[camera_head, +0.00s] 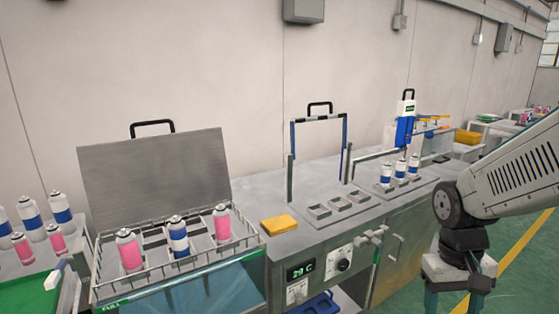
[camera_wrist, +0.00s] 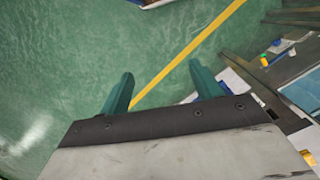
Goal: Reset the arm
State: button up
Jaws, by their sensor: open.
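My gripper shows in the wrist view (camera_wrist: 163,86) with its two teal fingers spread apart. Nothing is between them but green floor and a yellow line far below. In the head view, my gripper (camera_head: 458,304) hangs at the lower right, pointing down, in front of the bench and apart from it. Its fingertips are cut off by the bottom edge of the picture.
A wire basket (camera_head: 179,281) holds pink and blue-white cans. The bench (camera_head: 335,232) has an empty row of slots (camera_head: 338,204), several blue-white cans (camera_head: 400,169), a yellow block (camera_head: 279,224) and a raised frame (camera_head: 319,118). More cans (camera_head: 30,214) stand at left. Open floor (camera_head: 510,228) lies right.

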jog(key=s+a+r+t, duration=0.3)
jog(key=s+a+r, duration=0.2)
jog(key=s+r, duration=0.6)
jog(key=shift+n+y, duration=0.4)
jog(key=shift+r, duration=0.1)
